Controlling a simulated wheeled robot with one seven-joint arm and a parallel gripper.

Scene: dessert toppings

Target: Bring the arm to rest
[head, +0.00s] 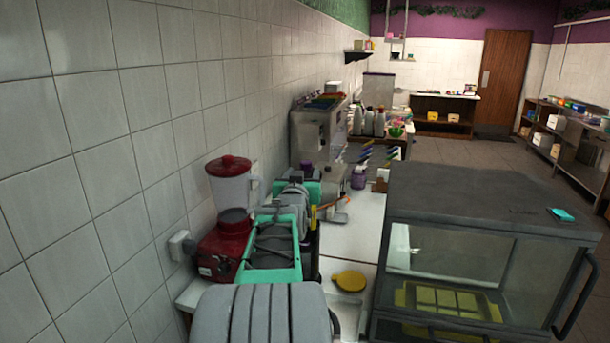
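My grey and teal arm reaches forward from the bottom of the head view, along the tiled wall on the left. My gripper (336,207) seems to be at its far end, over the white counter (352,238). It is small and partly hidden by the arm links, so I cannot make out its fingers or whether they hold anything. A thin orange-brown shape shows beside it, and I cannot tell what it is.
A red blender (230,190) stands left of my arm, close against the wall. A dark glass-fronted case (480,205) stands on the right. Bottles (368,122) and a machine (318,135) stand farther back. Open floor lies beyond.

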